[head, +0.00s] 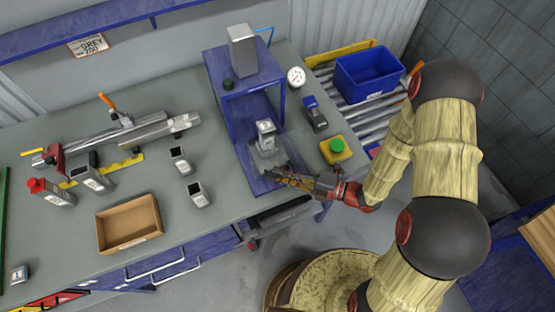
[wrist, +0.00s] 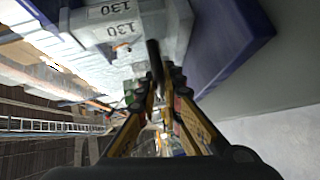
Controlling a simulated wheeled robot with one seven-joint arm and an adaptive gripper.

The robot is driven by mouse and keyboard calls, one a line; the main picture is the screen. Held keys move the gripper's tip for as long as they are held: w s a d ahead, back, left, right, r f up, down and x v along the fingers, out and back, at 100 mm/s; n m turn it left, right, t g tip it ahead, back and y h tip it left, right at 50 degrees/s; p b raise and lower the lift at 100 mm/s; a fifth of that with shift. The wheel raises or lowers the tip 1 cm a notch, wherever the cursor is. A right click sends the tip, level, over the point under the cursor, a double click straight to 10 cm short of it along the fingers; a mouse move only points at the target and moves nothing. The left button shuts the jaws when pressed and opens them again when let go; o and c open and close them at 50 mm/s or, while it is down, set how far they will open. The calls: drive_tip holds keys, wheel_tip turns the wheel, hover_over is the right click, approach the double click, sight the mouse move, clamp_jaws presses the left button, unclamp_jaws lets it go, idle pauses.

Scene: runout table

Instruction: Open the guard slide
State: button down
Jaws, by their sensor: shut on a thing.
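The guard slide (head: 285,148) looks like a clear panel at the front of the blue press frame (head: 224,105). A grey block (head: 265,128) marked 130 stands behind or within it; the wrist view shows the block (wrist: 108,22) close ahead. My gripper (head: 272,174) reaches in from the right at the panel's front lower edge. In the wrist view my gripper (wrist: 160,85) has its fingers closed on a dark bar (wrist: 154,58), which looks like the slide's handle. The fingers hide part of the bar. The panel's exact edges are hard to see.
Right of the frame are a green button on a yellow box (head: 337,148), a dark blue tool (head: 315,113) and a white dial (head: 296,76). A blue bin (head: 369,75) sits on rollers behind. Left are grey blocks and a cardboard tray (head: 129,225).

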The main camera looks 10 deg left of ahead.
drive_tip(key=shift+s+d, duration=0.3)
drive_tip(key=shift+s, duration=0.2)
drive_tip(key=shift+s+d, duration=0.25)
drive_tip(key=shift+s, duration=0.2)
drive_tip(key=c, duration=1.9)
unclamp_jaws()
drive_tip(key=shift+v, duration=6)
